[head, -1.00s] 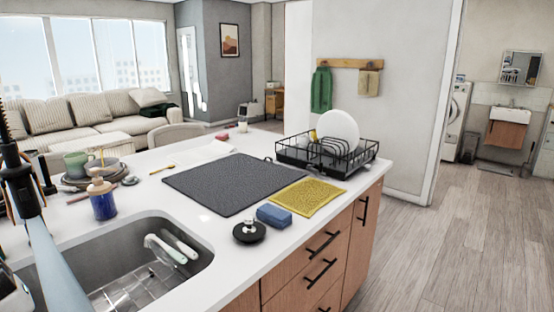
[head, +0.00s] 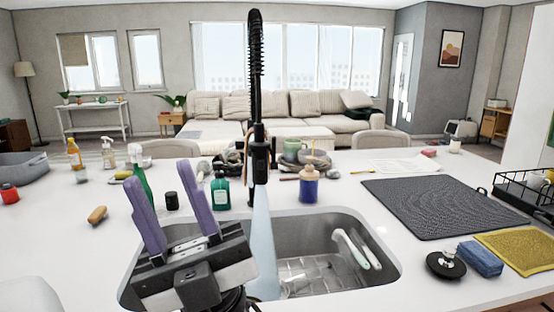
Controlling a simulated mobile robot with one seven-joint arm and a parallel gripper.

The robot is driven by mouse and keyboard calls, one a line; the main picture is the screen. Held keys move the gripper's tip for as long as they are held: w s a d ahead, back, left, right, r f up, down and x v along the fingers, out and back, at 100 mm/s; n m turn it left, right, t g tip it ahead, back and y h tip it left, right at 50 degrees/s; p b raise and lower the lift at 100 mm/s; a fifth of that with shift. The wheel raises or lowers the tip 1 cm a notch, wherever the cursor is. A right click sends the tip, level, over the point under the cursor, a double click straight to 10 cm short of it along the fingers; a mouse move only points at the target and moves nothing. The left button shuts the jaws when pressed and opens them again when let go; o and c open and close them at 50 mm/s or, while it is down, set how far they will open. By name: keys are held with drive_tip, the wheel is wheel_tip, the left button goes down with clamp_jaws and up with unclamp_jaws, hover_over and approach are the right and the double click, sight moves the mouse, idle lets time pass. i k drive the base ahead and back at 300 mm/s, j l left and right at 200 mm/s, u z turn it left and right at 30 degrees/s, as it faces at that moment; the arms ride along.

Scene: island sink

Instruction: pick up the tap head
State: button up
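The black tap stands behind the sink (head: 385,265) in the middle of the head view, with a tall spring hose (head: 255,60) on top. Its tap head (head: 259,155) hangs upright, and a pale blue stream of water (head: 262,235) runs from it into the sink. My gripper (head: 162,180) is in the lower left with its two purple fingers pointing up and apart. It is open and empty, left of the tap head and not touching it in the picture. My gripper hides the left part of the sink.
A brush (head: 350,247) lies in the sink. A dark mat (head: 440,208), blue sponge (head: 481,258) and black stopper (head: 446,265) lie right.

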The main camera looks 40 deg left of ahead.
sight(260, 147)
drive_tip(key=i+l+u, duration=0.1)
drive_tip(key=u, duration=1.4)
drive_tip(key=l+u, duration=0.5)
drive_tip(key=i+l+u, duration=0.1)
drive_tip(key=l+u, duration=0.2)
drive_tip(key=u, duration=0.2)
drive_tip(key=l+u, duration=0.2)
drive_tip(key=k+l+u, duration=0.15)
drive_tip(key=l, duration=0.25)
drive_tip(key=k+l+u, duration=0.2)
drive_tip(key=l, duration=0.15)
drive_tip(key=k+l, duration=0.1)
drive_tip(key=l, duration=0.25)
drive_tip(key=k+l, duration=0.1)
drive_tip(key=l, duration=0.3)
drive_tip(key=k+l+u, duration=0.1)
drive_tip(key=l, duration=0.25)
drive_tip(key=k+l, duration=0.1)
drive_tip(key=l, duration=0.3)
